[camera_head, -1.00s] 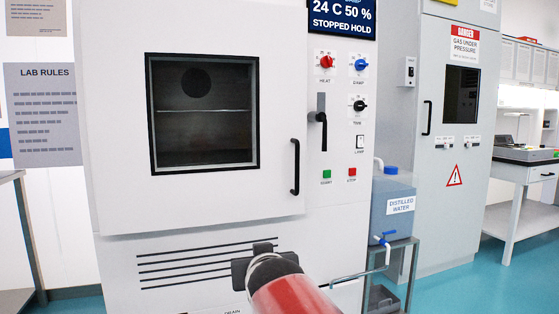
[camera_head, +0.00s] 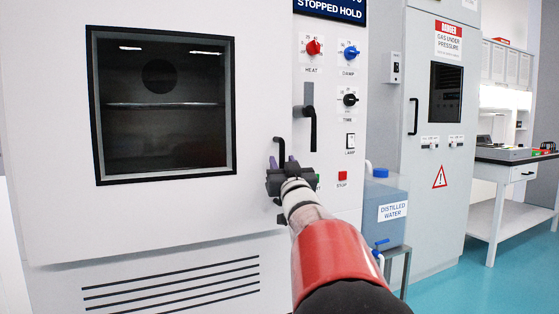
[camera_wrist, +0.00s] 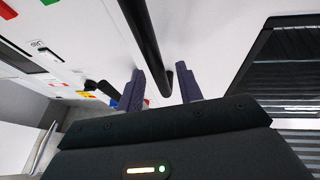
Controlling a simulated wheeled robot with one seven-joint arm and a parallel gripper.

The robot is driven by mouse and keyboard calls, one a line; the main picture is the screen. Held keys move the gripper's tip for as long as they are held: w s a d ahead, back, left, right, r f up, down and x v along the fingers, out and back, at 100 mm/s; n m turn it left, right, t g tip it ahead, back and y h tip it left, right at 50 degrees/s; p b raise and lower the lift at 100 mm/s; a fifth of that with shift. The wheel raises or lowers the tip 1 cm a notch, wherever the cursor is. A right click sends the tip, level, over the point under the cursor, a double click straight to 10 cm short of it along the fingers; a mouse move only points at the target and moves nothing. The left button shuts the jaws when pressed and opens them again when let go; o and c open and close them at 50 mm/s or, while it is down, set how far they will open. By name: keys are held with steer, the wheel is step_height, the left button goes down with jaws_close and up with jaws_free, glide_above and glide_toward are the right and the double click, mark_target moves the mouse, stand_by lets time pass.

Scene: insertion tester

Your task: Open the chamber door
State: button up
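The white chamber door (camera_head: 258,90) with its dark window (camera_head: 160,105) sits flush with the front; I see no gap. Its black vertical handle (camera_head: 281,148) is near the door's right edge. My gripper (camera_head: 285,163) is at the handle, partly covering its lower part. In the wrist view the two purple fingers stand apart, and the handle bar (camera_wrist: 143,35) runs into the space between them. The fingers look clear of the bar; whether either touches is hard to tell. The black latch lever (camera_head: 312,127) hangs downward on the panel beside the door.
The control panel right of the door carries knobs (camera_head: 313,47), a lamp switch (camera_head: 350,141) and a red stop button (camera_head: 342,175). A distilled water container (camera_head: 387,210) stands right of the chamber. A grey gas cabinet (camera_head: 433,190) is farther right. Blue floor (camera_head: 480,280) is open there.

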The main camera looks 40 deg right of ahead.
steer(key=shift+x, duration=0.8)
jaws_close()
